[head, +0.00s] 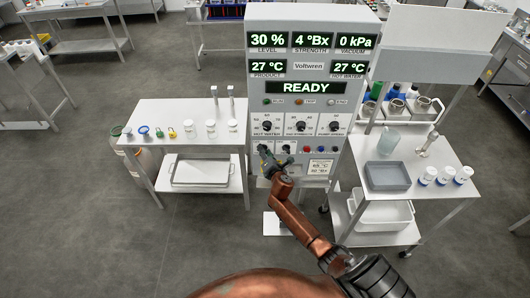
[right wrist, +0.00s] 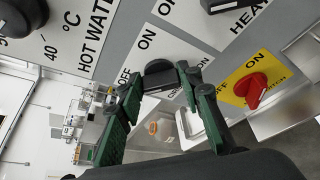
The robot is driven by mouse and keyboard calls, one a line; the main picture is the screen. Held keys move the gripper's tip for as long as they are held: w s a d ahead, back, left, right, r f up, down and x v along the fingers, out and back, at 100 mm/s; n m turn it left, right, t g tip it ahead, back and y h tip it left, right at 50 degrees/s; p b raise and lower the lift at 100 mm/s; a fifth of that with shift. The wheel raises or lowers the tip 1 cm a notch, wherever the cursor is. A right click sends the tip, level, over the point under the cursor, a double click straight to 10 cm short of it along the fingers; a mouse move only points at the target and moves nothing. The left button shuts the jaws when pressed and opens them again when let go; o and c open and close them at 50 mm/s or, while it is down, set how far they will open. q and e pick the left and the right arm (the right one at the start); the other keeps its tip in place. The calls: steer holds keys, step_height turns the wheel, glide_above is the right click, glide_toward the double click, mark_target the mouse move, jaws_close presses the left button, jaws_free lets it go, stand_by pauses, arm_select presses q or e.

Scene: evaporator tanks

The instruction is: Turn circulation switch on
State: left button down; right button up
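The control cabinet (head: 311,100) stands ahead, its display reading READY. In the right wrist view, a black rotary switch (right wrist: 160,75) sits on a white plate marked OFF and ON; the rest of its label is hidden, and I cannot tell its setting clearly. My right gripper (head: 270,160) is at the lower left of the cabinet front. Its green fingers (right wrist: 162,88) are apart, one on each side of the black switch; contact is unclear. In the head view the gripper hides this switch. My left gripper is not in view.
A red switch (right wrist: 251,89) on a yellow plate is close to the right finger. Another black switch (right wrist: 225,4) is above it. A side table (head: 180,110) with small items stands left of the cabinet, and a cart (head: 452,185) with a grey tray (head: 387,177) stands right.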

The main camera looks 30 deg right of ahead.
steer(key=c, duration=0.6)
steer(key=shift+o, duration=0.2)
steer(key=m+t+b, duration=0.2)
steer(key=m+b, duration=0.3)
steer(key=b, duration=0.2)
steer(key=f+m+t+h+b, duration=0.1)
steer(key=m+t+b, duration=0.1)
steer(key=m+b, duration=0.4)
steer(key=m+t+b, duration=0.2)
steer(key=m+b, duration=0.4)
steer(key=b, duration=0.3)
steer(key=shift+f+h+b, duration=0.3)
steer(key=shift+f+b, duration=0.05)
steer(key=shift+f, duration=0.05)
steer(key=o, duration=1.2)
steer(key=shift+r, duration=0.1)
steer(key=shift+c, duration=0.2)
